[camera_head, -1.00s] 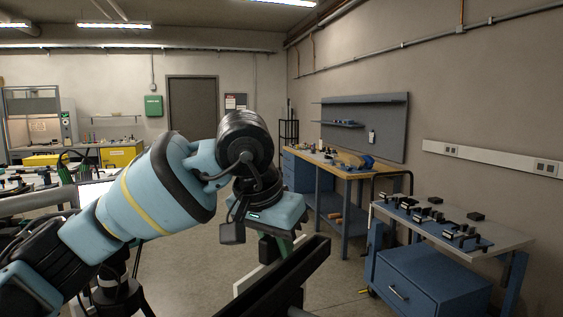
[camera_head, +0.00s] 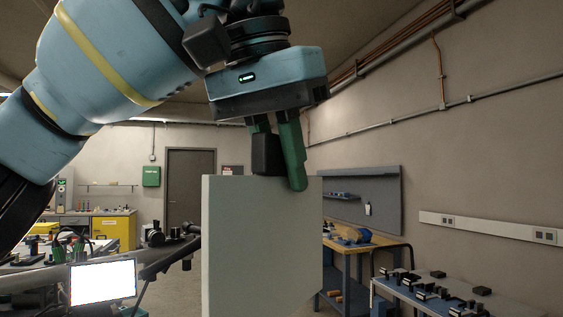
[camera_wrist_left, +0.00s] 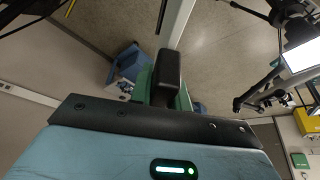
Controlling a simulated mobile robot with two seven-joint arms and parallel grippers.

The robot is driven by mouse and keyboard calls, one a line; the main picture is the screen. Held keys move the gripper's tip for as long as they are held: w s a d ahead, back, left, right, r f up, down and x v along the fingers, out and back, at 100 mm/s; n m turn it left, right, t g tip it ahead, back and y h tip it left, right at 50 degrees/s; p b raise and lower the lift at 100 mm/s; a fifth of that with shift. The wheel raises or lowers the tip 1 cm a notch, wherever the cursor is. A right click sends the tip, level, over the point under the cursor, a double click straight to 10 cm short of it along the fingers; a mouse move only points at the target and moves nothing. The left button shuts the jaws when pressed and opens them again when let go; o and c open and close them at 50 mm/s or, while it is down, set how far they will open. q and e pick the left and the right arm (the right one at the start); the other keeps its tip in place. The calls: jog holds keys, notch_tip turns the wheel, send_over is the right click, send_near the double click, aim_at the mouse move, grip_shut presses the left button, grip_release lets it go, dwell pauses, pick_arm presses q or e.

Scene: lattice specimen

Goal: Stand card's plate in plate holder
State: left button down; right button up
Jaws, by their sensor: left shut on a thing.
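A pale grey-white rectangular plate (camera_head: 262,250) hangs upright and fills the lower middle of the head view. My left gripper (camera_head: 280,165), with one black and one green finger visible, is shut on the plate's top edge. In the left wrist view, the fingers (camera_wrist_left: 167,88) show from above, and the plate (camera_wrist_left: 178,24) appears as a narrow pale strip beyond them. The plate's lower edge is cut off by the frame. I cannot make out the plate holder or a card. My right gripper is not in view.
A lit monitor (camera_head: 103,281) stands at lower left, beside a dark jointed stand (camera_head: 165,262). A wooden-topped workbench (camera_head: 365,246) and a bench with black fixtures (camera_head: 435,288) stand at right.

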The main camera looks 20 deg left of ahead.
aim_at(281, 242)
pick_arm(q)
jog(key=shift+w+f, duration=0.1)
jog(key=shift+f, duration=2.5)
jog(key=shift+f, duration=1.4)
jog(key=c, duration=1.3)
grip_release()
jog(key=shift+o, duration=0.7)
jog(key=o, duration=0.4)
